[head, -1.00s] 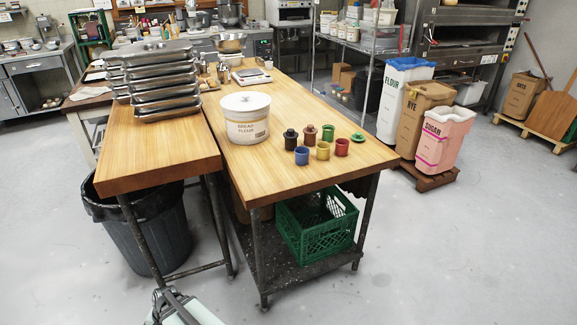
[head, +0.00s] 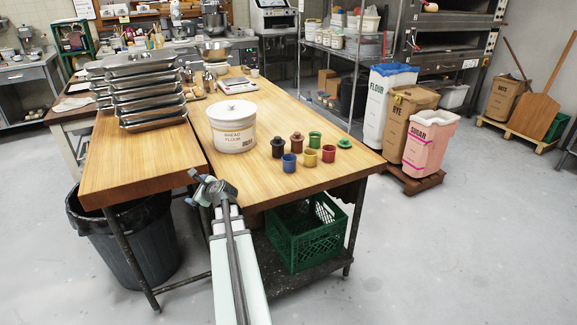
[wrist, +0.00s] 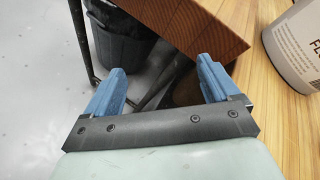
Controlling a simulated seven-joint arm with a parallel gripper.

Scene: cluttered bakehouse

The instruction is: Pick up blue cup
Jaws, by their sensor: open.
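The blue cup (head: 289,162) stands upright on the wooden table in the head view, in the front row of a small group of cups, to the right of the white flour tub (head: 232,127). My gripper (head: 208,182) is at the table's front left edge, left of the blue cup and apart from it. In the wrist view my gripper (wrist: 160,84) has its two blue fingers spread apart with nothing between them. The wrist view shows the table edge and part of the tub, but not the blue cup.
A yellow cup (head: 310,158) and a red cup (head: 328,153) stand right of the blue cup. A black pot (head: 277,148), a brown pot (head: 297,143) and green pieces (head: 314,139) stand behind. Metal trays (head: 140,90) are stacked on the left table (head: 130,160). The front table corner is clear.

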